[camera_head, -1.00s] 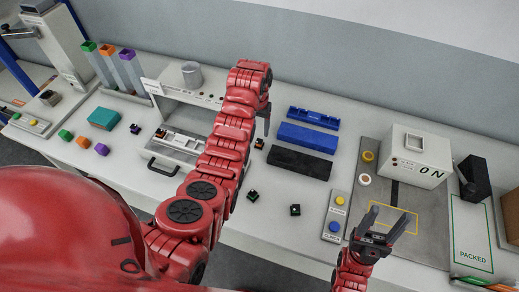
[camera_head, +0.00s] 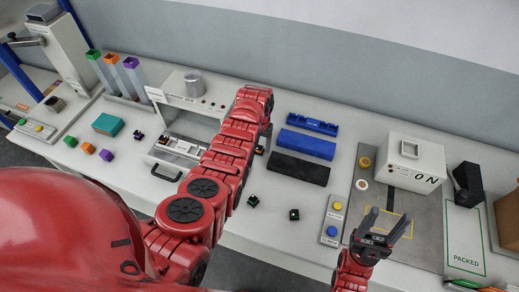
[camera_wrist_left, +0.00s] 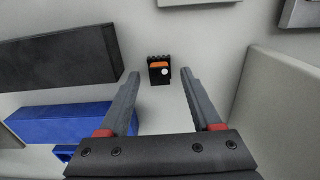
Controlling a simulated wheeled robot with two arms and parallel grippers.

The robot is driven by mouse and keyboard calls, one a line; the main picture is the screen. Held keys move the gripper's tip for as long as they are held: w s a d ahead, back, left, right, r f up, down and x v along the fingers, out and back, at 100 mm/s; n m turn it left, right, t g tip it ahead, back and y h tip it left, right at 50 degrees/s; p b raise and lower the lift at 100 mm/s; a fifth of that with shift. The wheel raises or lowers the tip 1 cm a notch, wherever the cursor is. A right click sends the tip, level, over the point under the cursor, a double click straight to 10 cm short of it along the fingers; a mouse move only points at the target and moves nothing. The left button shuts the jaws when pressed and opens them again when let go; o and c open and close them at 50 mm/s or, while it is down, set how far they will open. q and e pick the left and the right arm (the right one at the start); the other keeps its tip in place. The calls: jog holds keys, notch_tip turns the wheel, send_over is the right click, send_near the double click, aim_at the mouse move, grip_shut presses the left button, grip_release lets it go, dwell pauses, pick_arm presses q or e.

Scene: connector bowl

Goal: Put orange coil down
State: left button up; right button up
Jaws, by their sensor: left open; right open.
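The orange coil (camera_wrist_left: 159,66) is a small black piece with an orange band and a white dot, lying on the bench in the left wrist view. In the head view it (camera_head: 259,150) is mostly hidden behind my left arm. My left gripper (camera_wrist_left: 161,76) is open, with its fingertips on either side of the line to the coil and nothing between them. I cannot tell the height gap. In the head view its fingers (camera_head: 268,138) are largely hidden by the wrist. My right gripper (camera_head: 387,222) is open and empty at the lower right, fingers pointing up.
A black block (camera_head: 300,168) and a blue block (camera_head: 305,144) lie right of the left gripper. Two small black pieces (camera_head: 253,201) (camera_head: 294,215) lie in front. A white fixture (camera_head: 190,115) stands left, and a white machine (camera_head: 415,165) stands right.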

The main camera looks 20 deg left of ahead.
pick_arm(q)
grip_shut()
jog(key=shift+r, duration=0.15)
dwell(0.4)
